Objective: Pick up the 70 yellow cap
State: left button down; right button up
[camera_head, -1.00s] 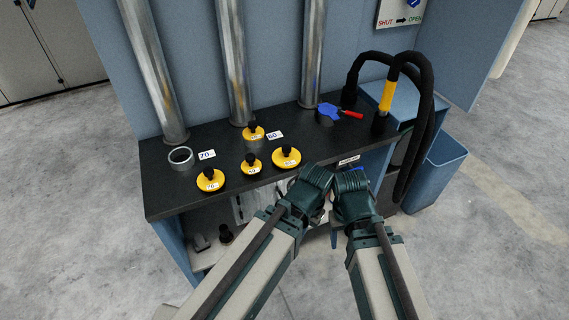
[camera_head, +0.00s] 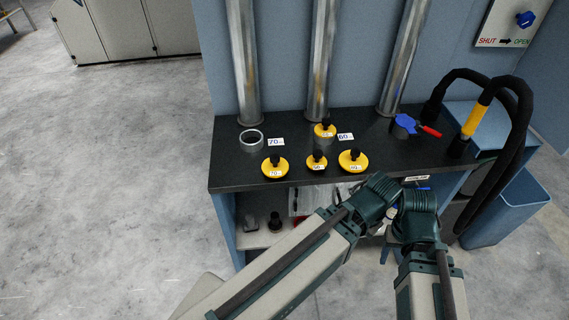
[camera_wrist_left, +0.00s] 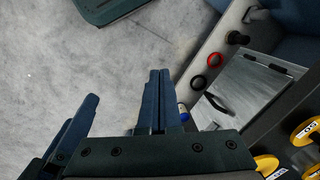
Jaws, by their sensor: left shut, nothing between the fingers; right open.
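The yellow cap marked 70 (camera_head: 267,169) lies on the black bench top, the leftmost of the front caps, with a black knob on top. An open grey ring (camera_head: 242,143) stands behind it beside a card reading 70. My left gripper is hidden behind its wrist in the head view; in the left wrist view its blue fingers (camera_wrist_left: 160,75) are together and empty, over the floor. My right gripper (camera_head: 419,186) is mostly hidden behind its wrist near the bench's front edge. Both are well right of the 70 cap, not touching it.
Other yellow caps (camera_head: 352,167) lie right of the 70 cap; one (camera_head: 325,131) sits behind near a card reading 60. A blue and red tool (camera_head: 405,123), a black hose (camera_head: 515,105) and a blue bin (camera_head: 508,213) are at right. Metal pipes (camera_head: 243,65) rise behind.

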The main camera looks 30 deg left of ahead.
aim_at(275, 166)
jog(key=k+j+z, duration=0.35)
jog(key=j, duration=0.2)
jog(key=k+j+z, duration=0.7)
jog(key=k+j, duration=0.1)
jog(key=k, duration=0.1)
